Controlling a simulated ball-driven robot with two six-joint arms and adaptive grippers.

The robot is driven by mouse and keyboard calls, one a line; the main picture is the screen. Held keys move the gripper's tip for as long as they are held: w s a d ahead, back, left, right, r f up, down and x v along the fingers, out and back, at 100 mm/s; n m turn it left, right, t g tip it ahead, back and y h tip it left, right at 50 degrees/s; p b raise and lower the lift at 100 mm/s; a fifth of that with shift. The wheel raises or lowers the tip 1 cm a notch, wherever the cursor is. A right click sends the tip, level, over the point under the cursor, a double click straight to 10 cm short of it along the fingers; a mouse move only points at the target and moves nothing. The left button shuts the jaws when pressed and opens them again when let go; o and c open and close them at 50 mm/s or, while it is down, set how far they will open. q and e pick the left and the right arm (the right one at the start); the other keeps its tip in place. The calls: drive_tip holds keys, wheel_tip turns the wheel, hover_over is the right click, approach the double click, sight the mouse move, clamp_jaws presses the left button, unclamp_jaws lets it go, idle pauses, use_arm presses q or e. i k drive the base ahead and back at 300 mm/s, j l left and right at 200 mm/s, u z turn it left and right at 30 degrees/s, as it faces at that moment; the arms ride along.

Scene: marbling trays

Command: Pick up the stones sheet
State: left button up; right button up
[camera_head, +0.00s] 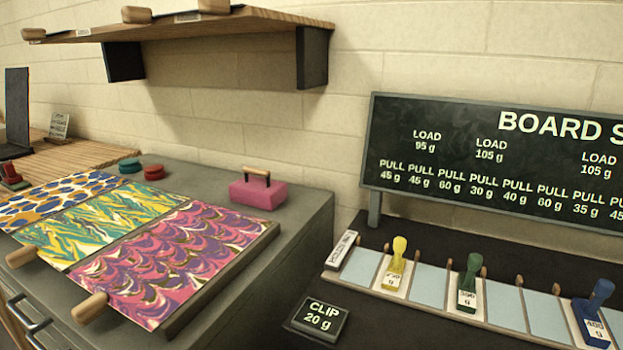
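Three patterned sheets lie side by side on the grey counter. The leftmost sheet (62,199), with blue and orange stone-like spots on white, looks like the stones sheet; its left end is cut off by the picture edge. Beside it lies a green, yellow and white zigzag sheet (105,224). Nearest lies a pink and purple scalloped sheet (180,262) on a dark board. Neither of my grippers shows in this view.
A pink block with a wooden handle (258,192) and teal (130,166) and red (154,172) discs stand behind the sheets. Wooden handles (89,307) jut out in front. A shelf (180,28) hangs above. Right, a rack holds yellow (398,252), green (469,281) and blue (594,309) weighted clips.

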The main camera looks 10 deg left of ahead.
sight(22, 209)
drive_tip(key=u, duration=1.65)
drive_tip(key=z, duration=0.5)
drive_tip(key=i+j+z, duration=0.15)
drive_tip(key=z, duration=0.15)
drive_tip(key=i+j+z, duration=0.1)
drive_tip(key=j+z, duration=0.25)
drive_tip(key=i+j+z, duration=0.1)
drive_tip(key=j+z, duration=0.2)
